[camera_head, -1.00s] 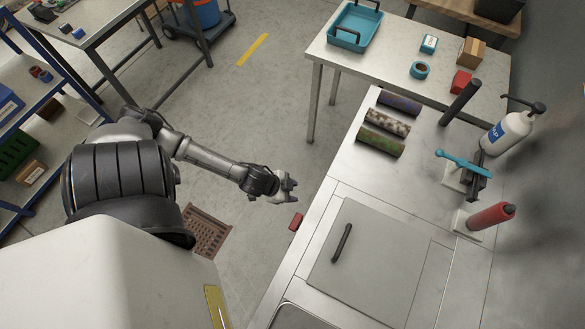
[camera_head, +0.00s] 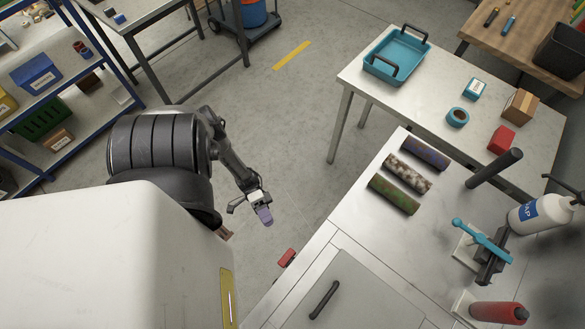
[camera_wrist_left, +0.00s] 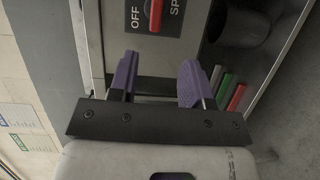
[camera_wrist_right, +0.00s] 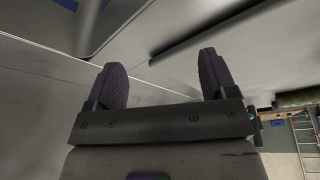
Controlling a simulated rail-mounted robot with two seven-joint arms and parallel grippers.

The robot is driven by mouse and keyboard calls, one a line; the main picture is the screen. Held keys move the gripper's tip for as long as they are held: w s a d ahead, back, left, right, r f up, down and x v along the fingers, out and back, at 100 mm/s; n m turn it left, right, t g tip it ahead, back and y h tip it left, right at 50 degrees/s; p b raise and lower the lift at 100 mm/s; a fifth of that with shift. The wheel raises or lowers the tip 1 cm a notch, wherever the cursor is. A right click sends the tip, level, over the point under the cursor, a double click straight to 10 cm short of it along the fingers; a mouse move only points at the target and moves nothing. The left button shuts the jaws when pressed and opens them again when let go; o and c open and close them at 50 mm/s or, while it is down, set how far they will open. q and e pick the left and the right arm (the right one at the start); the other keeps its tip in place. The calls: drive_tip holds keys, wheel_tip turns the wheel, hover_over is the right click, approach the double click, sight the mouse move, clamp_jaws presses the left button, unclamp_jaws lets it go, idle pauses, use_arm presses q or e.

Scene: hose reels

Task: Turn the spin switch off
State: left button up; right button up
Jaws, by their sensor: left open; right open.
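The spin switch is a red lever on a dark plate lettered OFF and SP, cut by the top edge of the left wrist view (camera_wrist_left: 155,14). A red part, likely the same switch, juts from the counter's front side in the head view (camera_head: 287,257). The lever stands between the two labels; I cannot tell its set position. My left gripper (camera_head: 262,208) is open and empty in front of the counter, and its purple fingers (camera_wrist_left: 158,64) point toward the panel, apart from the lever. My right gripper (camera_wrist_right: 162,62) is open and empty, seen only in its wrist view.
The steel counter (camera_head: 350,205) holds a lid with a black handle (camera_head: 324,299), patterned rolls (camera_head: 407,173), a soap bottle (camera_head: 538,214) and a red cylinder (camera_head: 498,312). In the left wrist view, a dark cup (camera_wrist_left: 240,27) and coloured rods lie right of the switch.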

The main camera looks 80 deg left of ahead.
drive_tip(key=shift+w+a, duration=0.1)
drive_tip(key=shift+a, duration=0.05)
drive_tip(key=shift+r, duration=0.15)
use_arm(q)
drive_tip(key=p, duration=0.3)
approach(288, 259)
drive_tip(key=s+f+x, duration=0.1)
drive_tip(key=x, duration=0.5)
use_arm(e)
drive_tip(key=shift+s+d+r, duration=0.15)
drive_tip(key=shift+r, duration=0.4)
drive_tip(key=shift+s+d+r, duration=0.1)
drive_tip(key=shift+d+r, duration=0.05)
drive_tip(key=shift+r, duration=0.35)
use_arm(q)
drive_tip(key=shift+w+d+h, duration=0.15)
drive_tip(key=shift+w+d, duration=0.1)
drive_tip(key=shift+d, duration=0.25)
drive_tip(key=shift+w+d+h, duration=0.15)
drive_tip(key=shift+w+d, duration=0.1)
drive_tip(key=shift+d, duration=0.3)
use_arm(e)
drive_tip(key=shift+w+a+r, duration=0.1)
drive_tip(key=shift+r, duration=0.05)
use_arm(q)
clamp_jaws()
